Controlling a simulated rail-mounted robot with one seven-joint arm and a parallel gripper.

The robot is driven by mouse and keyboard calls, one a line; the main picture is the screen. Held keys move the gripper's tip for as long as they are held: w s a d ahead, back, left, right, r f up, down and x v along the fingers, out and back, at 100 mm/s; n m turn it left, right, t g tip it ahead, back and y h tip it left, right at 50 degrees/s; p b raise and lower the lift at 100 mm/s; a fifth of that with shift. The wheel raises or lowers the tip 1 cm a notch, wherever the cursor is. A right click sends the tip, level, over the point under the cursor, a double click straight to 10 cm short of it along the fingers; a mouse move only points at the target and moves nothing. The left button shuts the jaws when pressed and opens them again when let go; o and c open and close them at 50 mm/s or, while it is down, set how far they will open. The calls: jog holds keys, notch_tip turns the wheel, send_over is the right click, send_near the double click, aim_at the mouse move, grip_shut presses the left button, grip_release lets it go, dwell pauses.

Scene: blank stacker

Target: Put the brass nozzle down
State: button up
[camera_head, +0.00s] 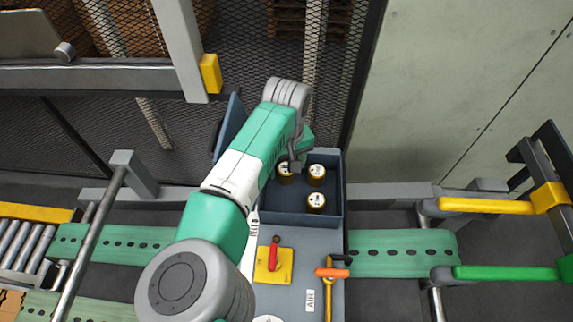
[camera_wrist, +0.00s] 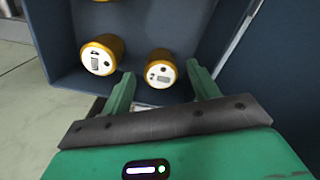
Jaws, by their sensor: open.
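Three short brass cylinders with white, marked tops stand in an open dark blue bin (camera_head: 333,215); I take the brass nozzle to be one of them. In the head view, one brass cylinder (camera_head: 285,176) is by the bin's left wall, partly hidden by my arm. The others are upper right (camera_head: 317,172) and lower right (camera_head: 316,203). My gripper (camera_wrist: 161,80) is open and mostly hidden by the arm in the head view. In the wrist view, one cylinder (camera_wrist: 161,70) sits between the fingertips with gaps on both sides. Another (camera_wrist: 101,56) stands to the left.
Green perforated belts (camera_head: 400,253) run on both sides. A mesh fence (camera_head: 250,50) stands behind.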

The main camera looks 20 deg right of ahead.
aim_at(286, 169)
notch_tip(286, 169, up, 11)
jog(key=b, duration=0.1)
jog(key=shift+b, duration=0.3)
jog(key=shift+d+r, duration=0.1)
